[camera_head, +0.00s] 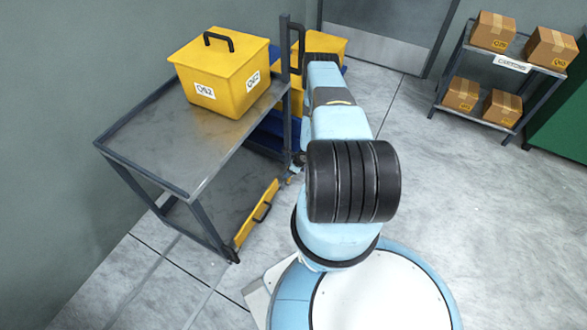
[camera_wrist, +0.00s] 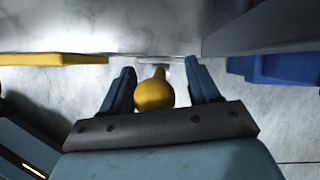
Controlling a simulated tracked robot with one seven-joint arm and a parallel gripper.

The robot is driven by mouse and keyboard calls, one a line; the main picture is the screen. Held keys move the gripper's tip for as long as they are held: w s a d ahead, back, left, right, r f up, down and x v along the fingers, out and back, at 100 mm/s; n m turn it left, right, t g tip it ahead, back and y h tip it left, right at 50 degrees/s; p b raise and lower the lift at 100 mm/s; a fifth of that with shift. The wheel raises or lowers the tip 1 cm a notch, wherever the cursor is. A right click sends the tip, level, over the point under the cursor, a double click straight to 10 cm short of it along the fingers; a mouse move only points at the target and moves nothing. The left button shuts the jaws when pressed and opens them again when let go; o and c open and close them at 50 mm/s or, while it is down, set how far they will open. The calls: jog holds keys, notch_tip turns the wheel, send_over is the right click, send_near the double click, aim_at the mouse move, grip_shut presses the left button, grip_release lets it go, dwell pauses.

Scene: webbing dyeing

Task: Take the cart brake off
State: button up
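The grey metal cart (camera_head: 150,130) stands at the left, with a flat top, dark legs and a lower shelf. In the wrist view, a rounded yellow knob (camera_wrist: 154,92) with a short stem sits between the fingers of my gripper (camera_wrist: 160,68); it looks like the brake handle. The fingers are apart, with a visible gap on each side of the knob. In the head view, my arm reaches past the cart's right side and hides most of the gripper and the brake area.
A yellow lidded box (camera_head: 215,85) with a black handle sits on the cart top. A yellow panel (camera_head: 258,213) with a dark handle is at the lower shelf. More yellow boxes and blue bins (camera_head: 270,130) stand behind. A shelf of cartons (camera_head: 515,60) is far right; the floor between is clear.

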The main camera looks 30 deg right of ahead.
jog(key=shift+s+r, duration=0.1)
jog(key=v, duration=1.3)
jog(key=shift+r, duration=0.2)
jog(key=shift+s, duration=0.1)
